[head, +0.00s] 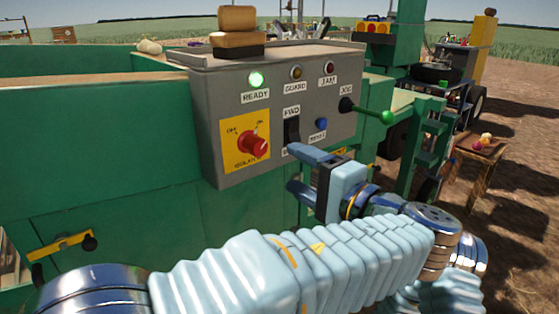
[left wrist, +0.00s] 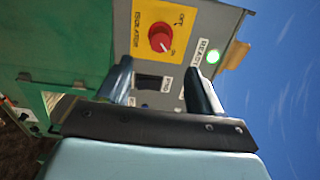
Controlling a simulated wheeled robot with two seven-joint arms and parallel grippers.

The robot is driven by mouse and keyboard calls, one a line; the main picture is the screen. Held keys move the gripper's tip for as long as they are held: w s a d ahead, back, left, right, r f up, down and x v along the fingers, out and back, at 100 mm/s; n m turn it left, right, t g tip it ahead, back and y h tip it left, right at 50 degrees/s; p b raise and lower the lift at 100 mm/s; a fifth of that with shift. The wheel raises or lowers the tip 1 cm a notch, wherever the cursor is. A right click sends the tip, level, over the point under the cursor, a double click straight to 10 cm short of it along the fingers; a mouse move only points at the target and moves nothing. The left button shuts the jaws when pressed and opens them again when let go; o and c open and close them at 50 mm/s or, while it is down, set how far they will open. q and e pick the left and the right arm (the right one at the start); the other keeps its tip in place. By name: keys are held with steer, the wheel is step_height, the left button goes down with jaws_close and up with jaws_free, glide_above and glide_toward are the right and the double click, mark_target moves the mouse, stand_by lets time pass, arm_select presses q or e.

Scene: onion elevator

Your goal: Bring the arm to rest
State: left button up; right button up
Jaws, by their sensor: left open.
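My left arm reaches in from the left across the front of the head view. My left gripper (head: 294,168) is open and empty, in front of the lower part of the grey control box (head: 210,125). Its fingers are near the black FWD switch (head: 292,131), whose lower end and label are partly hidden by the upper finger. In the left wrist view, the gripper (left wrist: 160,76) has its fingers spread, with the dark switch (left wrist: 148,82) showing between them. I cannot tell whether a finger touches the box. My right gripper is not in view.
The box carries a lit green READY lamp (head: 256,79), a red isolator knob (head: 254,145), a blue button (head: 321,124) and a protruding green-tipped JOG lever (head: 385,117). A small table (head: 478,150) is at right on open soil.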

arm_select(q)
steer(key=shift+v, duration=0.85)
steer(key=shift+w+f, duration=0.1)
